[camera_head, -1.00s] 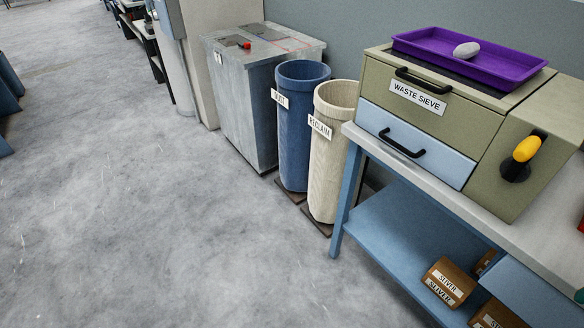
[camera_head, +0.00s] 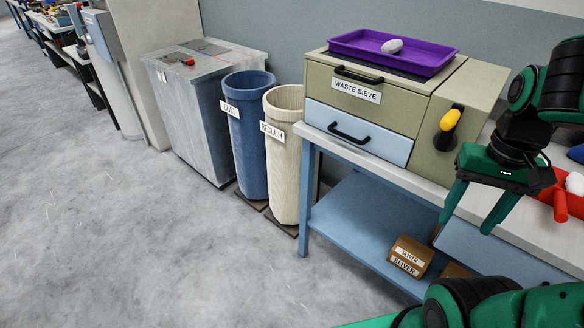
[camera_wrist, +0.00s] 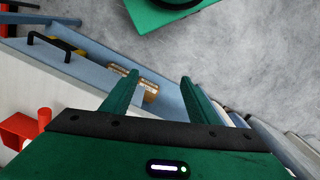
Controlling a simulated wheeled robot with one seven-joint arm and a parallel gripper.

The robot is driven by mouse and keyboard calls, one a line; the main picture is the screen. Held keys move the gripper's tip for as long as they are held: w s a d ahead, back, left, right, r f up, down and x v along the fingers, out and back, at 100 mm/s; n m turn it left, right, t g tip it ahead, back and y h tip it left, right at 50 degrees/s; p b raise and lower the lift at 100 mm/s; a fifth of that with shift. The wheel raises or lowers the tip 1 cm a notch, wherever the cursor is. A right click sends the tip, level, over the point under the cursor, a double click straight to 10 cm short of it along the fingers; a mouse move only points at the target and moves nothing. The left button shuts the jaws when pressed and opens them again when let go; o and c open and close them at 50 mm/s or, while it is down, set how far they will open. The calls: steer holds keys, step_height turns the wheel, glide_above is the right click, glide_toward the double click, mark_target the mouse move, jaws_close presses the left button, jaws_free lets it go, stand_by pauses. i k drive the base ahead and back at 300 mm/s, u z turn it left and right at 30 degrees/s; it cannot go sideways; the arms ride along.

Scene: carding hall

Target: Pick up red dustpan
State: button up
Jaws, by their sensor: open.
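The red dustpan (camera_head: 560,206) lies on the workbench at the right edge of the head view, with its handle toward the front. A white lump shows in it, and its right part is cut off by the frame. In the wrist view a red shape with a round handle, apparently the dustpan (camera_wrist: 20,128), shows at the left edge. My gripper (camera_head: 467,226) is open and empty, left of the dustpan by the bench's front edge. In the wrist view the gripper's fingers (camera_wrist: 160,78) point past the bench edge, with nothing between them.
The waste sieve (camera_head: 372,115) with a purple tray (camera_head: 347,45) on top stands on the bench (camera_head: 372,168), left of my gripper. Blue (camera_head: 250,150) and cream bins (camera_head: 285,170) stand further left. Floor at left is clear.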

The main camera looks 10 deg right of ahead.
mark_target(564, 203)
steer(key=z, duration=1.65)
steer(key=k, duration=0.85)
steer(key=u, duration=1.5)
steer(key=i, duration=0.5)
steer(key=z, duration=0.1)
